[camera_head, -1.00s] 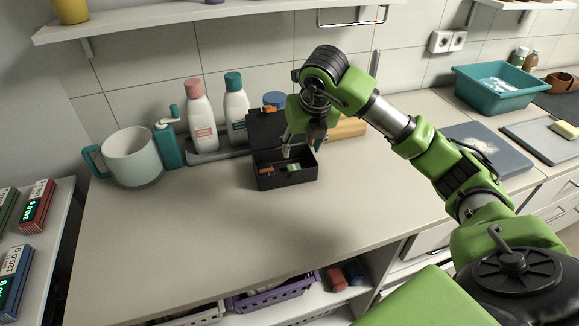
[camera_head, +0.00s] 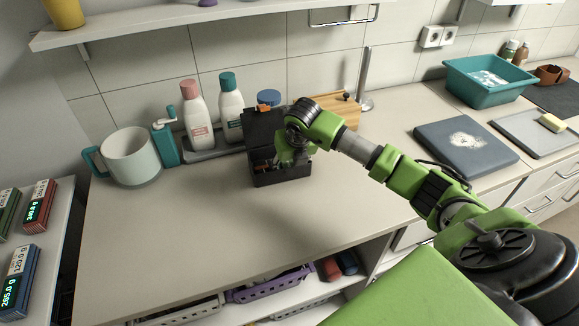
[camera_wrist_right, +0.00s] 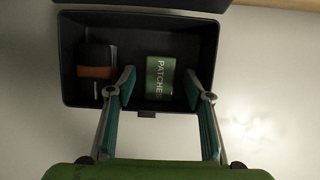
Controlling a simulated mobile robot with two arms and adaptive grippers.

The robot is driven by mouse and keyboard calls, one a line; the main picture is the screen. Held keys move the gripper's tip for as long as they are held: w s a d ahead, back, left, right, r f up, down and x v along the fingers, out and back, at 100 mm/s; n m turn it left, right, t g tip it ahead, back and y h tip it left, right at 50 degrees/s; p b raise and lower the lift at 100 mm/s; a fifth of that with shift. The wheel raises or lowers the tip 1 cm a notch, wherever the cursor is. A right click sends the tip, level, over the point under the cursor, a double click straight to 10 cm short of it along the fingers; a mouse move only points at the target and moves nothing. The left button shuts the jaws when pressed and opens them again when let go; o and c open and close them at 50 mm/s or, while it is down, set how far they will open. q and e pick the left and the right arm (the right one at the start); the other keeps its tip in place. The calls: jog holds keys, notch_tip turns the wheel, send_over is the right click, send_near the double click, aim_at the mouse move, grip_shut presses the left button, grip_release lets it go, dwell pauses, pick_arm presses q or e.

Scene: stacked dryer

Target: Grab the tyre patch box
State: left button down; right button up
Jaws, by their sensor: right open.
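The tyre patch box is a small green box with the word PATCHES (camera_wrist_right: 160,79). It lies inside an open black case (camera_wrist_right: 85,20) on the counter. In the right wrist view my right gripper (camera_wrist_right: 158,85) is open, with one finger on each side of the patch box. In the head view my right gripper (camera_head: 284,162) reaches down into the black case (camera_head: 285,178) and hides the patch box. My left gripper is not in view.
A dark item with an orange band (camera_wrist_right: 97,62) lies in the case's left part. The case's raised lid (camera_head: 265,128) stands behind. Bottles (camera_head: 196,118), a mug (camera_head: 132,158) and a wooden board (camera_head: 335,115) surround it. The counter in front is clear (camera_head: 200,220).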

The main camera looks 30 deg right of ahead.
jog(key=c, duration=1)
